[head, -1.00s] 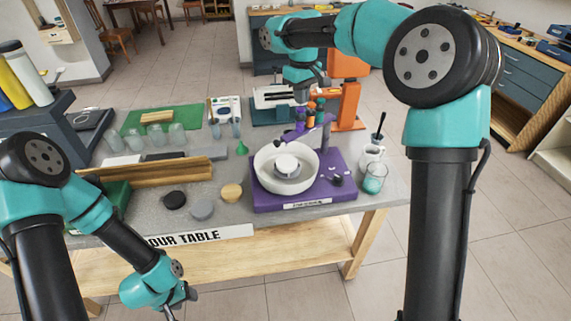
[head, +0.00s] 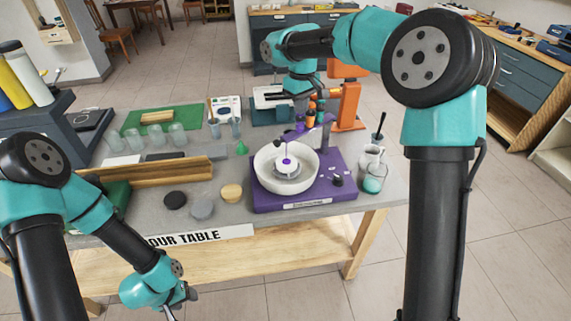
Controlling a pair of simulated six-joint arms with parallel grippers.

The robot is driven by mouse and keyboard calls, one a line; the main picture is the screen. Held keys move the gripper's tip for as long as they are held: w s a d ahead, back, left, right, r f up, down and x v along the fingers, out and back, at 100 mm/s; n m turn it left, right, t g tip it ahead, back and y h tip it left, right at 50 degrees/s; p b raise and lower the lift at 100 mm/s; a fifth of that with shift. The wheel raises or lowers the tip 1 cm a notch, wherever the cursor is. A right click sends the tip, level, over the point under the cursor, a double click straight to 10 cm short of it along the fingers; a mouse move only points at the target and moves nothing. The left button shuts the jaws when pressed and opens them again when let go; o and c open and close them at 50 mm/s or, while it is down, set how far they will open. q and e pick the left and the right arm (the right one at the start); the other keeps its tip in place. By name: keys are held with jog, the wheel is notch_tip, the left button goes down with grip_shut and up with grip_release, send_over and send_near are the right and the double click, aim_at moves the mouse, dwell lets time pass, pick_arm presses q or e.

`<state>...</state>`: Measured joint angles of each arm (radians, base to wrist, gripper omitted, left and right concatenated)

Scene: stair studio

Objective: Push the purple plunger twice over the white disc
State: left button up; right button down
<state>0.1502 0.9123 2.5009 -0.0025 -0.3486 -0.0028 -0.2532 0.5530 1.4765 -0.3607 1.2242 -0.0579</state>
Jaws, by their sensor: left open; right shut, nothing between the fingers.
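A purple turntable machine (head: 330,160) stands at the right of the table with a white bowl (head: 260,172) on it. Inside the bowl lies the white disc (head: 287,172), with a purple spot of paint near its top. A thin purple stream runs down to it from the purple dispenser (head: 289,137). Orange parts show beside it. My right gripper (head: 301,106) is shut and empty, pointing down at the dispenser tops; contact with the purple plunger is too small to make out. My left gripper (head: 179,302) is open, low in front of the table, away from the machine.
Black, grey and tan round pieces (head: 202,209) lie left of the machine. A wooden rail (head: 150,172), several clear cups (head: 155,137) and a green funnel (head: 241,148) are further left. A mug (head: 371,157) and a glass of teal liquid (head: 374,180) stand at the right edge.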

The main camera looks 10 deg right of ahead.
jog(key=shift+f, duration=0.2)
jog(key=shift+r, duration=1.9)
jog(key=shift+f, duration=0.25)
jog(key=shift+f, duration=1.6)
jog(key=shift+r, duration=1.85)
